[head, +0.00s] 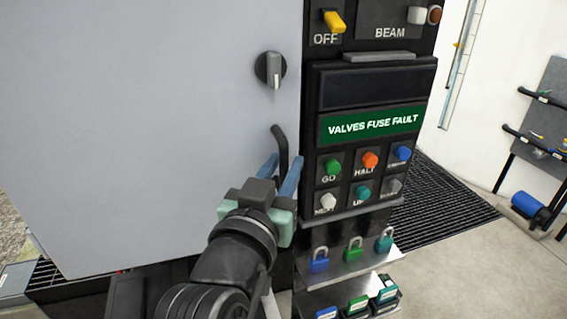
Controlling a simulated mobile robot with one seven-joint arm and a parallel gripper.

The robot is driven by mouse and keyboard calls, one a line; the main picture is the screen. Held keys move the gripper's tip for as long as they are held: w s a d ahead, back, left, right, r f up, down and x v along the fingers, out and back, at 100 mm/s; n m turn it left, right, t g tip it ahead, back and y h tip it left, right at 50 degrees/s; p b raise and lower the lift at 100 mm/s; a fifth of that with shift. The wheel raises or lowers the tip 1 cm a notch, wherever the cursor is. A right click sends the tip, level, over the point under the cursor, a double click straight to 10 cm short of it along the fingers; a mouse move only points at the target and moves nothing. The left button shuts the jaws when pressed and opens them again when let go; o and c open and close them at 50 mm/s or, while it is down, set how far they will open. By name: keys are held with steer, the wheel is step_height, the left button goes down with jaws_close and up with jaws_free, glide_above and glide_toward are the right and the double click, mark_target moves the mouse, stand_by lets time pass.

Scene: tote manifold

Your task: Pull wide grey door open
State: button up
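The wide grey door (150,120) fills the left half of the head view and looks shut, its right edge meeting the dark control column. A black curved handle (281,150) stands low on the door near that edge. A round knob with a grey grip (270,70) sits above the handle. My gripper (283,174) reaches up from below with its two blue fingers apart, one on each side of the handle's lower part in the picture. I cannot tell whether the fingers touch the handle. The handle's lower end is hidden by my gripper.
The control column (375,150) right of the door carries a screen, buttons and a yellow switch (333,20). Several padlocks (354,249) hang below on a metal shelf. A dark floor grating (440,205) and a rack (540,120) are at the right.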

steer(key=shift+w+d, duration=0.1)
steer(key=shift+w, duration=0.05)
steer(key=shift+c, duration=0.2)
jaws_close()
stand_by(1.2)
